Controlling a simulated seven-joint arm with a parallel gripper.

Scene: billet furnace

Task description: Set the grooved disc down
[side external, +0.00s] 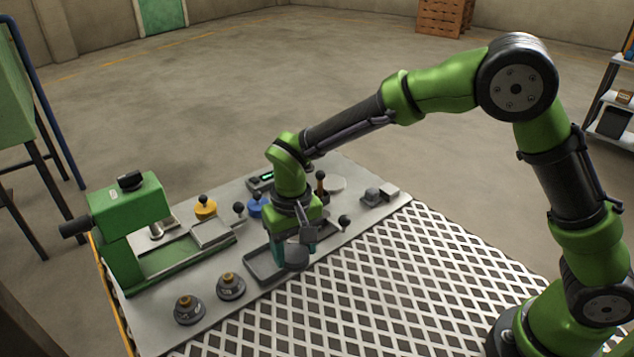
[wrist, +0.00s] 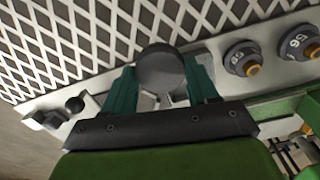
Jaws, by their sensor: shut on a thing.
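The grooved disc (wrist: 160,68) is a dark grey round piece. In the wrist view it sits between the two teal fingers of my gripper (wrist: 163,86), which are shut on it. In the side view my gripper (side external: 292,252) points down over a shallow dark grey tray (side external: 262,268) on the worktop. The disc (side external: 296,258) shows there between the fingers, at the tray's right end. I cannot tell whether the disc touches the tray floor. Its groove is too small to make out.
A green machine (side external: 130,215) stands at the left. Yellow (side external: 205,208) and blue knobbed pieces stand behind. A ball-topped piece (side external: 345,221) is to the right. White lattice (side external: 380,285) borders the worktop.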

